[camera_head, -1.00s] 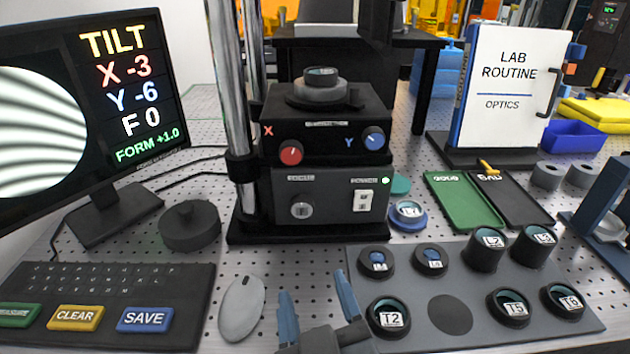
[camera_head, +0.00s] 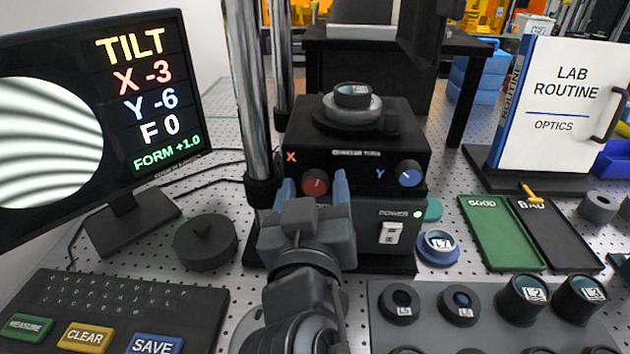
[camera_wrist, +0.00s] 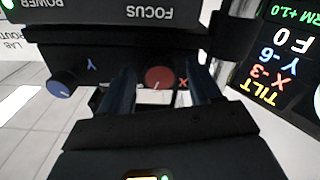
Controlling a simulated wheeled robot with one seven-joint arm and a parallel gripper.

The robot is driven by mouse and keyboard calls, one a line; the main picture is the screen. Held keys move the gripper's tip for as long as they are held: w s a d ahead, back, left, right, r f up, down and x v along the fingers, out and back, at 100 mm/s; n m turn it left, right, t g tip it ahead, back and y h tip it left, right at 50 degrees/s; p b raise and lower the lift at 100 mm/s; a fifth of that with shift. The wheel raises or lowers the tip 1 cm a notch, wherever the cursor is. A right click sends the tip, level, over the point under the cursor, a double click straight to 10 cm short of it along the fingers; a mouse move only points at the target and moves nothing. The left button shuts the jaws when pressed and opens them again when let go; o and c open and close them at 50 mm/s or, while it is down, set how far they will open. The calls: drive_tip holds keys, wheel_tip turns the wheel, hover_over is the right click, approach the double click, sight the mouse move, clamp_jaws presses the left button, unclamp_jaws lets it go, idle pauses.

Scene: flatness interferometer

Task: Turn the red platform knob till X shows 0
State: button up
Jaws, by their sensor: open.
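The red X knob (camera_head: 315,183) is on the front face of the black interferometer unit (camera_head: 400,152), below the red "X" label. The monitor (camera_head: 145,95) shows TILT X -3, Y -6, F 0, FORM +1.0, with curved fringes. My gripper (camera_head: 313,190) is open, its two blue fingers on either side of the red knob in the head view. In the wrist view the red knob (camera_wrist: 158,78) shows between the fingertips. I cannot tell whether the fingers touch it. The blue Y knob (camera_head: 409,173) is to the right.
A lens sits on the stage (camera_head: 347,108) on top. A chrome column (camera_head: 247,90) stands close left of the knob. The power switch (camera_head: 391,232) is below right, its light green. A lens tray (camera_head: 375,300), keyboard (camera_head: 130,305) and black round weight (camera_head: 205,243) are in front.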

drive_tip(key=shift+w, duration=0.35)
drive_tip(key=shift+c, duration=0.4)
drive_tip(key=c, duration=1)
drive_tip(key=shift+o, duration=0.2)
drive_tip(key=shift+f+m+b, duration=0.15)
drive_tip(key=shift+m+b, duration=0.15)
drive_tip(key=shift+b, duration=0.3)
drive_tip(key=shift+f+m+b, duration=0.15)
drive_tip(key=shift+m+b, duration=0.35)
drive_tip(key=shift+b, duration=0.5)
drive_tip(key=shift+m+b, duration=0.7)
drive_tip(key=shift+b, duration=0.45)
drive_tip(key=m+b, duration=0.3)
drive_tip(key=b, duration=0.1)
drive_tip(key=shift+r+m+b, duration=0.2)
drive_tip(key=shift+m+b, duration=0.15)
drive_tip(key=shift+m, duration=0.05)
